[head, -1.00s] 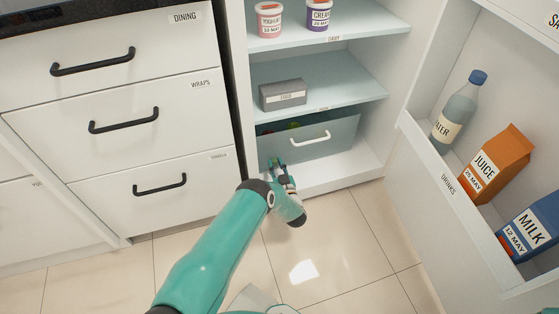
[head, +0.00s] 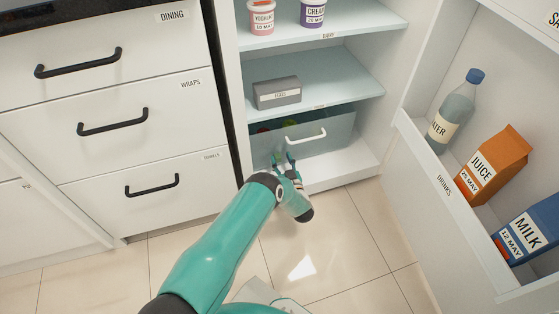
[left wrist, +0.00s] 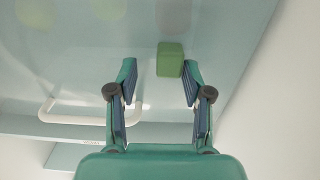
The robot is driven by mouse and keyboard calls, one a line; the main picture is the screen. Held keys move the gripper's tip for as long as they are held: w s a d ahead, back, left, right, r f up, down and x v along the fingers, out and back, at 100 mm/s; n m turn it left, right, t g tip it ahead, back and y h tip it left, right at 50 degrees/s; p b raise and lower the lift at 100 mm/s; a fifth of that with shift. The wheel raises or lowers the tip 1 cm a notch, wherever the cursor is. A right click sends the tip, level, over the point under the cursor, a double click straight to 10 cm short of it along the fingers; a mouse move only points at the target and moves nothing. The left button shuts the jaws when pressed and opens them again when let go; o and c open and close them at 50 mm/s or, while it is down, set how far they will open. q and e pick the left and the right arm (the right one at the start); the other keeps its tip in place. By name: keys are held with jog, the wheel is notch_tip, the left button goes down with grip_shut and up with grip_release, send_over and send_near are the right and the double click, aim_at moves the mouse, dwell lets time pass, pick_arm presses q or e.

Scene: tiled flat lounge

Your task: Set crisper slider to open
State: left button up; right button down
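The crisper drawer (head: 335,133) has a translucent blue-grey front and a white handle (head: 305,139), low in the open fridge. The handle also shows in the left wrist view (left wrist: 90,119). My left gripper (head: 283,158) is at the drawer front, below and left of the handle. In the left wrist view its fingers (left wrist: 158,72) are open. A small green block (left wrist: 170,60), which may be the slider, shows between the fingertips, nearer the right finger. I cannot tell whether they touch. In the head view the gripper hides this spot. My right gripper is not in view.
A grey food box (head: 277,93) sits on the shelf above the drawer. The open fridge door (head: 440,185) on the right holds a water bottle (head: 455,110), juice (head: 495,163) and milk (head: 530,230). Closed white cabinet drawers (head: 110,120) stand left. The tiled floor in front is clear.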

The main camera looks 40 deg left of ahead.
pick_arm(q)
jog(key=shift+s+a, duration=0.1)
jog(key=v, duration=1.2)
dwell(0.4)
